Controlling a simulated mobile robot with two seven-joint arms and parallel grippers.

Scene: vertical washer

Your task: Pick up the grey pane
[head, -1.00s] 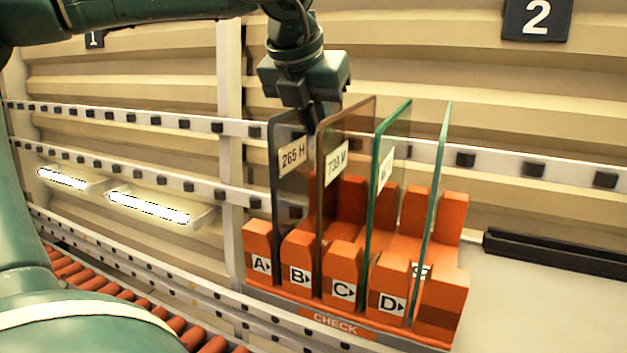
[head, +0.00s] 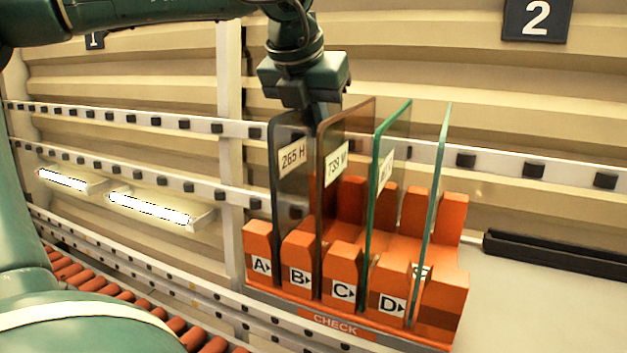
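The grey pane (head: 292,190) is dark, see-through and labelled 265 H. It stands upright in slot A of the orange rack (head: 262,240), leftmost of the panes. My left gripper (head: 312,112) points down at its top edge. Its fingertips are dark and partly hidden behind the grey and brown panes, so I cannot tell whether they are shut on the pane. My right gripper is not in view.
A brown pane (head: 335,200) labelled 739 M stands close to the right of the grey one. Two greenish clear panes (head: 385,200) (head: 432,210) stand further right. Orange rollers (head: 95,283) lie at lower left, and a black bar (head: 555,255) lies at right.

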